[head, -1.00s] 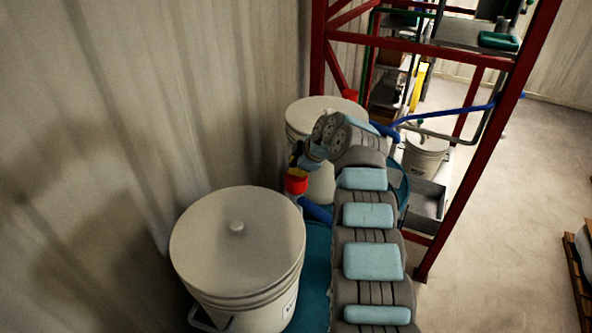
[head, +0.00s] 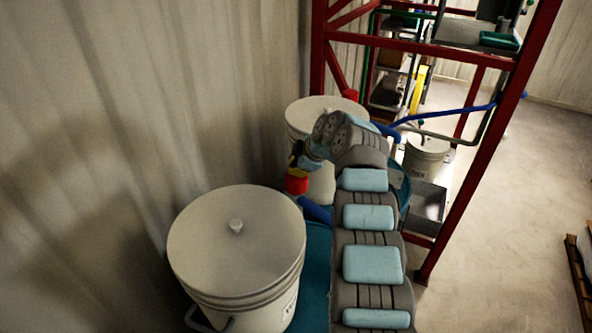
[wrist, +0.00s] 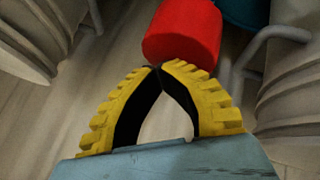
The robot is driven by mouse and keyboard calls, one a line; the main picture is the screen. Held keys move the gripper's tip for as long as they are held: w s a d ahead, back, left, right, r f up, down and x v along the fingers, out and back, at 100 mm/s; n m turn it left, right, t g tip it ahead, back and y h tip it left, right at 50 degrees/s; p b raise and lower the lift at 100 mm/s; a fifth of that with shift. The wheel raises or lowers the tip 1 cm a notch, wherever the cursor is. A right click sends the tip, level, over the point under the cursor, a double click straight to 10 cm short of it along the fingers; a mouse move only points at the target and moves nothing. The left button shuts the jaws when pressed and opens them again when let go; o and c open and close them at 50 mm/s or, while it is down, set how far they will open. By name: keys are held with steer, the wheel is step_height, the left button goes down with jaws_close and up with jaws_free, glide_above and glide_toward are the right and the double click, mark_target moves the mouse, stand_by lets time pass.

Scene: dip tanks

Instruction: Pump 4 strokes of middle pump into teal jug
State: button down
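A red cylindrical pump head (head: 297,185) stands between two lidded pails, with a blue tube (head: 316,210) just beside it. My gripper (head: 295,158) is right above it, pointing down. In the wrist view the yellow fingers bow outward and their tips meet at the edge of the red head (wrist: 182,33); my gripper (wrist: 157,68) looks shut with nothing between the fingers. I cannot tell whether the tips press on the head. A teal surface (head: 317,265) lies below, partly hidden by my arm. I cannot make out a teal jug for certain.
A large lidded pail (head: 225,245) stands in front and another (head: 310,115) behind, both near the corrugated wall (head: 120,100). A red rack frame (head: 470,165) stands to the right, with a smaller pail (head: 427,150) and a grey tray (head: 428,203). Open floor lies further right.

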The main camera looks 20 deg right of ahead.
steer(key=shift+r, duration=0.3)
steer(key=shift+r+b, duration=0.35)
steer(key=shift+r, duration=0.45)
steer(key=shift+r+p, duration=0.6)
steer(key=shift+r, duration=1.5)
